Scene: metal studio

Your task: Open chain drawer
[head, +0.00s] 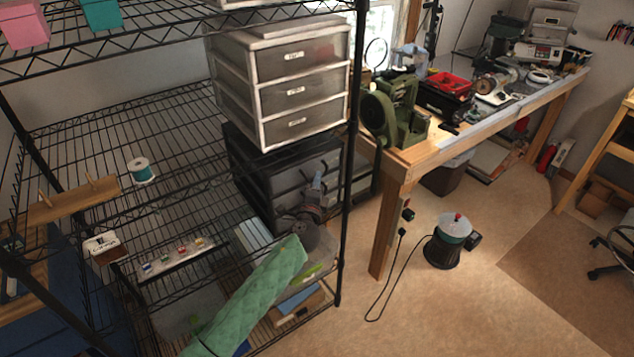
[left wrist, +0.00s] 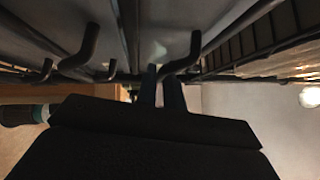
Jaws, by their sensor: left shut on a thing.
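A black drawer unit (head: 238,168) with grey see-through fronts stands on the wire shelf, below a white drawer unit (head: 252,84). My left gripper (head: 317,181) is at the front of the black unit. In the left wrist view, my left gripper (left wrist: 166,84) is shut on a curved black drawer handle (left wrist: 192,52). Another black handle (left wrist: 82,48) shows to the left, apart from the fingers. The gripper and wrist hide part of the black unit's front. I cannot tell which drawer holds chain. My right gripper is not in view.
The black wire rack's upright post (head: 348,185) stands just right of the gripper. A wooden workbench (head: 425,150) with a green machine (head: 388,110) is to the right. A black-and-green pot (head: 446,246) with a cord stands on the floor. The floor in front is open.

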